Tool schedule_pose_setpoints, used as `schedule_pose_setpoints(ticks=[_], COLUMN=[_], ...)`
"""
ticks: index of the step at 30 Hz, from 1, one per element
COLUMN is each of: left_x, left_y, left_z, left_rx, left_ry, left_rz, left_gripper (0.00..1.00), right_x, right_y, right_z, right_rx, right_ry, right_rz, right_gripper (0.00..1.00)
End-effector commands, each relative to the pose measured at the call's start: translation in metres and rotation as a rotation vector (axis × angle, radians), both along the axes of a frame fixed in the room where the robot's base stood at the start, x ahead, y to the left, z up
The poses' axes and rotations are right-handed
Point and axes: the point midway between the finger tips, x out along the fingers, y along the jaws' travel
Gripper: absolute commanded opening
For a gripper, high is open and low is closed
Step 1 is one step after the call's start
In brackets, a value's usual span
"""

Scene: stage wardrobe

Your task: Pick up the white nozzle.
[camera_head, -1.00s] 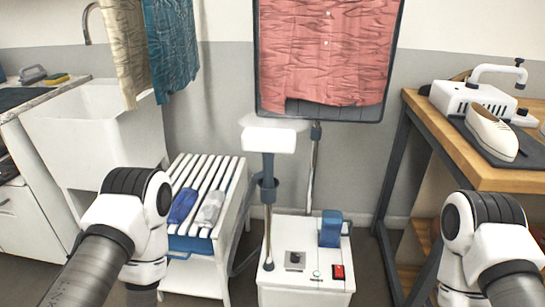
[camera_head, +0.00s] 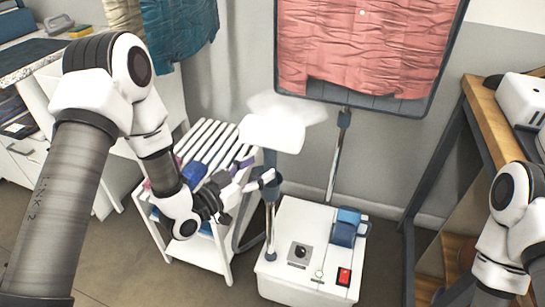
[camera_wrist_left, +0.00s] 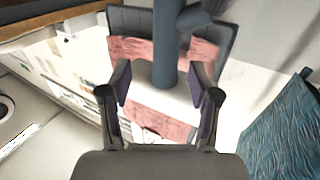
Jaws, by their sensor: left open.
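The white nozzle (camera_head: 272,133) is the white head of the garment steamer, upright on a dark blue handle above a dark cup holder (camera_head: 272,188). A pale puff of steam shows above it. My left gripper (camera_head: 256,175) is open just left of the handle, below the white head. In the left wrist view the dark blue handle (camera_wrist_left: 165,45) stands between the open fingers of my left gripper (camera_wrist_left: 161,85); I see no finger clearly touching it. My right gripper is out of view.
The white steamer base (camera_head: 300,275) has a red switch and a blue tank (camera_head: 346,228). A slatted white rack (camera_head: 207,140) with folded cloths stands left, partly behind my left arm. A pink garment (camera_head: 370,45) hangs behind. A wooden bench (camera_head: 490,120) is at right.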

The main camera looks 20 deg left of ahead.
Motion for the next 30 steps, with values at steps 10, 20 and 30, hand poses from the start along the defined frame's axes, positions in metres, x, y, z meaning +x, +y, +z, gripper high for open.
schedule_pose_setpoints(ticks=[10,20,30], left_x=[0.047,0.047,0.047], left_y=[-0.018,-0.018,-0.018], left_z=[-0.007,-0.007,-0.006], left_rx=[0.000,-0.001,-0.002], left_ry=[0.001,0.003,0.001], left_rz=[0.000,0.001,0.001], left_gripper=[0.62,0.12,0.00], right_x=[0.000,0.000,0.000], right_y=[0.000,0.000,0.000], right_z=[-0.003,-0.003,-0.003], right_rx=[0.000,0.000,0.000], right_ry=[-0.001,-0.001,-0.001], right_rz=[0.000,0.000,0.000], right_gripper=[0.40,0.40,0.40])
